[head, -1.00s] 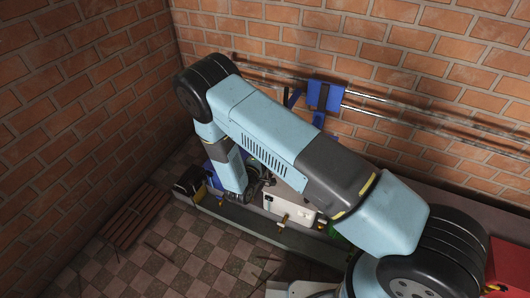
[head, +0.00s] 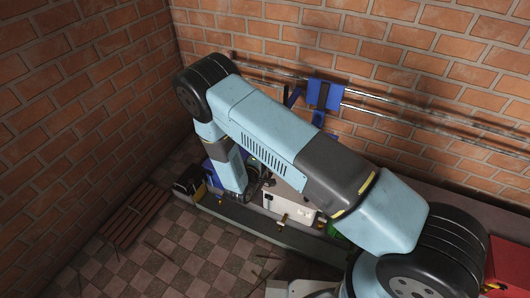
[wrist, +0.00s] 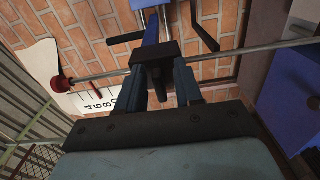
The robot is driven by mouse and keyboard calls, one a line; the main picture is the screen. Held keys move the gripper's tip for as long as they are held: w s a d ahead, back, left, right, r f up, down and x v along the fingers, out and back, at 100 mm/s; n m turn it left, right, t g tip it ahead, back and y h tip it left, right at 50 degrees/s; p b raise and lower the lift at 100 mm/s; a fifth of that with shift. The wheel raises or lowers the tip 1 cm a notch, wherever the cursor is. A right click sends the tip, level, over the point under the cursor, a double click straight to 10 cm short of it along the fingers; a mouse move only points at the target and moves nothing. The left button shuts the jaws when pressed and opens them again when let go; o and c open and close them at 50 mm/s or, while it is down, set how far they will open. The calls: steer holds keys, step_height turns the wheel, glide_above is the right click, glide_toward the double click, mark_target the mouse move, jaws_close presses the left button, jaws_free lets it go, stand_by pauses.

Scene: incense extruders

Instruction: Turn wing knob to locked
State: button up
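In the wrist view, my gripper (wrist: 160,76) has two dark blue fingers standing apart, pointing at a black cross-piece. This black piece (wrist: 156,50), which may be the wing knob, sits across the fingertips, with a narrower part reaching down between them. The tips are partly hidden, so I cannot tell whether they press on it. Behind it runs a metal rod (wrist: 225,53) with a red ball (wrist: 60,85) at its left end. In the head view, my gripper (head: 262,184) is low beside the bench machinery, small and mostly hidden behind my arm.
A white numbered scale (wrist: 95,98) lies left of the fingers. A blue upright (wrist: 150,22) with black handles rises beyond them, and a blue box (wrist: 291,85) stands at right. In the head view, a white box (head: 290,207) is near my gripper; tiled floor (head: 205,262) lies in front.

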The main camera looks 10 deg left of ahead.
steer(key=v, duration=1.3)
steer(key=shift+s+a, duration=0.2)
steer(key=shift+s, duration=0.15)
